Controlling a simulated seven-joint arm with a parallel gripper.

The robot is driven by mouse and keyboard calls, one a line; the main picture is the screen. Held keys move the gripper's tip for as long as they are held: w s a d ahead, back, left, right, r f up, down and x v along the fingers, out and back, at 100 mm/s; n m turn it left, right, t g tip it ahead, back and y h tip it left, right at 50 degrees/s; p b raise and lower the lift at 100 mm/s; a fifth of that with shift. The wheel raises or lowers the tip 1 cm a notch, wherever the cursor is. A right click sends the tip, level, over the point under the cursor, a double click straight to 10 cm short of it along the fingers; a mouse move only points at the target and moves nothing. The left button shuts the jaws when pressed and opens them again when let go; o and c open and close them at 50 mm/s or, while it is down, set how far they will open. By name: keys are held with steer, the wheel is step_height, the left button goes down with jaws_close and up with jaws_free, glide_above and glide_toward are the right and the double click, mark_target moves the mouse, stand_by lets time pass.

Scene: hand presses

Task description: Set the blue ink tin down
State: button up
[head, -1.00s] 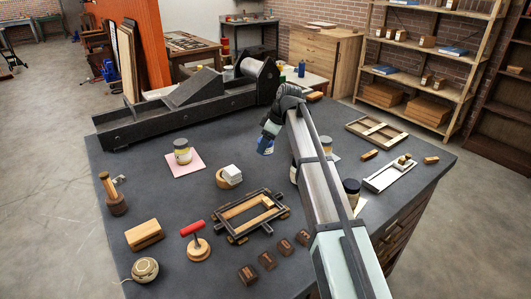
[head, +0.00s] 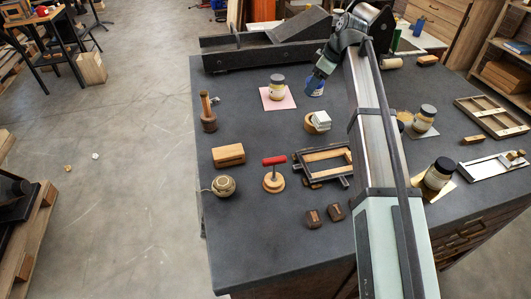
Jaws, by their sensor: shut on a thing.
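The blue ink tin (head: 315,88) hangs from my gripper (head: 321,76), which is shut on it. The tin is tilted, and its upper part is hidden by the fingers. It shows beyond the white block and its round wooden holder, to the right of the pink sheet (head: 268,104). It looks held above the dark tabletop (head: 255,130), but the height is hard to judge. A dark-lidded jar (head: 277,84) stands upright on the pink sheet.
A dark-lidded jar (head: 425,117) stands on a pale sheet right of my arm; another (head: 438,172) stands nearer on a yellowish sheet. A further jar is partly hidden by my arm. A black press (head: 265,52) lines the back. A frame (head: 325,162) lies in front.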

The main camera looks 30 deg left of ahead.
steer(key=s+a+n, duration=0.1)
steer(key=s+a, duration=0.2)
steer(key=s, duration=0.4)
steer(key=s+a+n+g, duration=0.1)
steer(key=s+a, duration=0.1)
steer(key=s, duration=0.4)
steer(key=s+a+n, duration=0.1)
steer(key=s+a, duration=0.2)
steer(key=s, duration=0.4)
steer(key=shift+s+d+f, duration=0.35)
steer(key=shift+d+f, duration=0.1)
steer(key=shift+f, duration=1.35)
steer(key=shift+s+d+f, duration=0.35)
steer(key=shift+d+f, duration=0.1)
steer(key=shift+f, duration=1.4)
steer(key=shift+s+d+f, duration=0.35)
steer(key=shift+d+f, duration=0.1)
steer(key=shift+f, duration=1.35)
steer(key=shift+f, duration=0.1)
steer(key=o, duration=1.3)
steer(key=shift+c, duration=0.2)
